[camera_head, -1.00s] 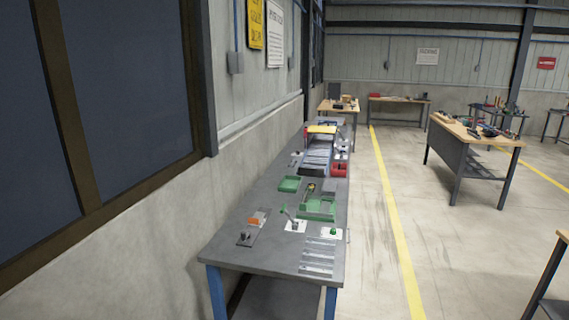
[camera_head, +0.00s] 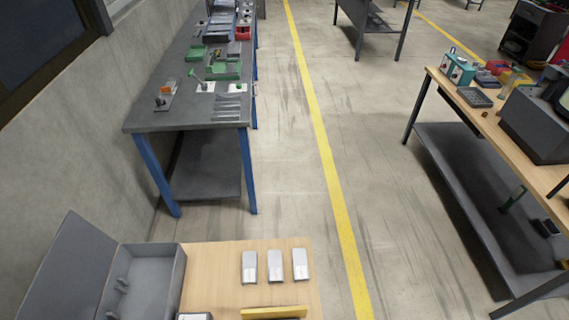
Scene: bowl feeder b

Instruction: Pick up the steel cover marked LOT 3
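Three pale metal covers stand side by side on a wooden table (camera_head: 215,275) at the bottom of the head view: the left cover (camera_head: 249,267), the middle cover (camera_head: 275,266) and the right cover (camera_head: 300,265). Each has a small dark mark near its lower end, too small to read, so I cannot tell which is LOT 3. Neither of my grippers is in view.
An open grey box (camera_head: 155,280) with its lid raised is left of the covers. A yellow bar (camera_head: 274,313) lies in front of them. A grey bench (camera_head: 190,118) with blue legs stands behind. A wooden workbench (camera_head: 455,100) is at right. Open floor lies between.

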